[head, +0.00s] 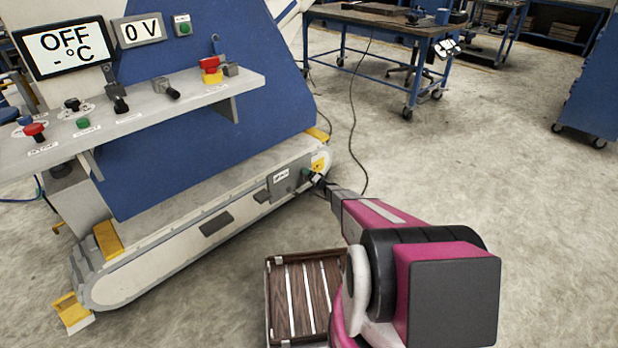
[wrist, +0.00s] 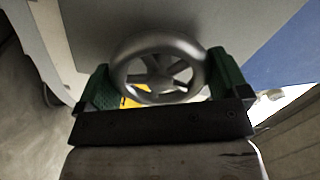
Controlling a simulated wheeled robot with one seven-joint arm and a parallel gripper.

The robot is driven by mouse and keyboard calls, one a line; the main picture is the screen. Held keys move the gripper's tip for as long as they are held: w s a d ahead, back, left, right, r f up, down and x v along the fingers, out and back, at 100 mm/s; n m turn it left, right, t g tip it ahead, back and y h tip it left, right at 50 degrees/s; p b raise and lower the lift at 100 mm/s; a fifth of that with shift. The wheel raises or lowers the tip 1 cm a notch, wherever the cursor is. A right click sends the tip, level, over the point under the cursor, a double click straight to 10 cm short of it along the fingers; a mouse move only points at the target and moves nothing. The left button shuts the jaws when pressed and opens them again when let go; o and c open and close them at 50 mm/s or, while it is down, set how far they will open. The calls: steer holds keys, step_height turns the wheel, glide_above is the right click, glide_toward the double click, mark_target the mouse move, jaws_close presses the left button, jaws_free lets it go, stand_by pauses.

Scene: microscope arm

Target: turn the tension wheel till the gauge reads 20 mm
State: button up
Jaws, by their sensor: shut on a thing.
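The tension wheel (wrist: 158,42) is a grey metal handwheel with spokes, filling the middle of the wrist view. My gripper (wrist: 163,78) has a green-padded finger on either side of its rim and is shut on it. In the head view my gripper (head: 318,181) reaches the near right end of the machine's low belt unit and hides most of the wheel. A small grey box with a white display (head: 281,177), likely the gauge, sits just left of my gripper. Its reading is too small to tell.
The belt unit (head: 205,225) runs along the foot of the blue and white machine (head: 185,150). A control shelf (head: 140,125) with knobs and buttons juts out above. A crate of brown slats (head: 308,300) stands on the floor below my arm. Open floor lies to the right.

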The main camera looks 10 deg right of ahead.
steer(key=m, duration=1.4)
steer(key=shift+f, duration=0.1)
stand_by(0.3)
steer(key=shift+d, duration=0.1)
steer(key=o, duration=0.6)
steer(key=shift+c, duration=0.2)
steer(key=shift+s, duration=0.1)
steer(key=v, duration=1)
steer(key=shift+s+d, duration=0.2)
steer(key=shift+s, duration=0.05)
